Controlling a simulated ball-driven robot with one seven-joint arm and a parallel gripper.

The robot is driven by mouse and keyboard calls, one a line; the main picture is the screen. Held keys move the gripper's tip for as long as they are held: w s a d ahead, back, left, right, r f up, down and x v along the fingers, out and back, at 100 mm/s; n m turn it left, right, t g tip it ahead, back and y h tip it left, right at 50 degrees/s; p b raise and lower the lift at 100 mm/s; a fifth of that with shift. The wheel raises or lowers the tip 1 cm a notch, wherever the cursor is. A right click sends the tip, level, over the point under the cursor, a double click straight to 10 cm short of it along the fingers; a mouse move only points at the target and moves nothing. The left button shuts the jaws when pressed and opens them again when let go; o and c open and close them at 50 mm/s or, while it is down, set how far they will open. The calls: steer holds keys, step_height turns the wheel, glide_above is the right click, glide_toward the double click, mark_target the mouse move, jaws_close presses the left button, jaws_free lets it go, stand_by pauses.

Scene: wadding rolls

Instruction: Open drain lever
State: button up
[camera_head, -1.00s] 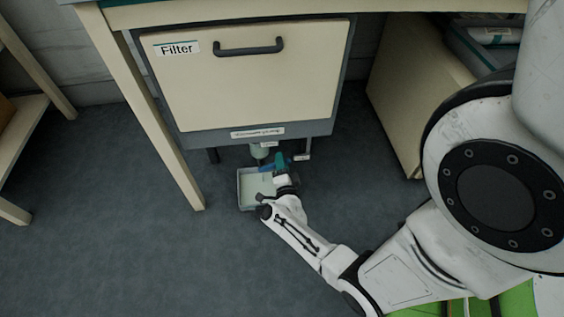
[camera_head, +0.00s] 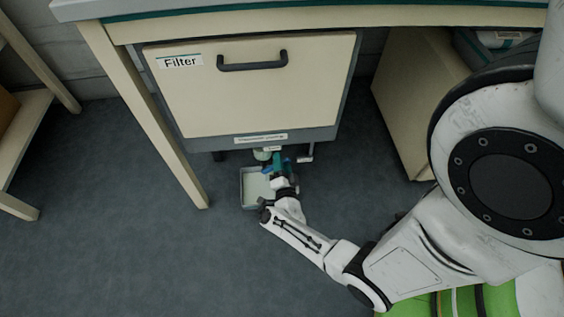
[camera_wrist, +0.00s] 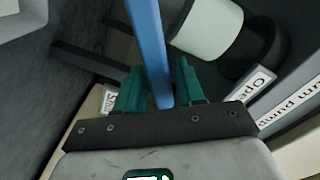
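The blue drain lever (camera_wrist: 150,45) runs down between the two teal fingers of my gripper (camera_wrist: 159,80) in the wrist view. The fingers stand on both sides of it, with a narrow gap showing on the right side; contact on the left side is unclear. In the head view my gripper (camera_head: 279,166) is under the front of the filter cabinet (camera_head: 250,90), at the drain, and largely hides the lever. A pale drain fitting (camera_wrist: 208,28) with a dark ring is beside the lever. An "Open" label (camera_wrist: 250,84) is to the right, and a partly hidden label (camera_wrist: 108,100) is to the left.
A shallow pale tray (camera_head: 245,190) lies on the floor below the drain, beside my gripper. A bench leg (camera_head: 150,125) stands to the left and a beige cabinet (camera_head: 405,110) to the right. The floor (camera_head: 130,245) at the left front is clear.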

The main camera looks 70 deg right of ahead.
steer(key=shift+o, duration=0.8)
steer(key=p+v, duration=0.2)
steer(key=v, duration=0.8)
steer(key=shift+s+a, duration=0.15)
steer(key=shift+a, duration=0.25)
steer(key=shift+f, duration=0.1)
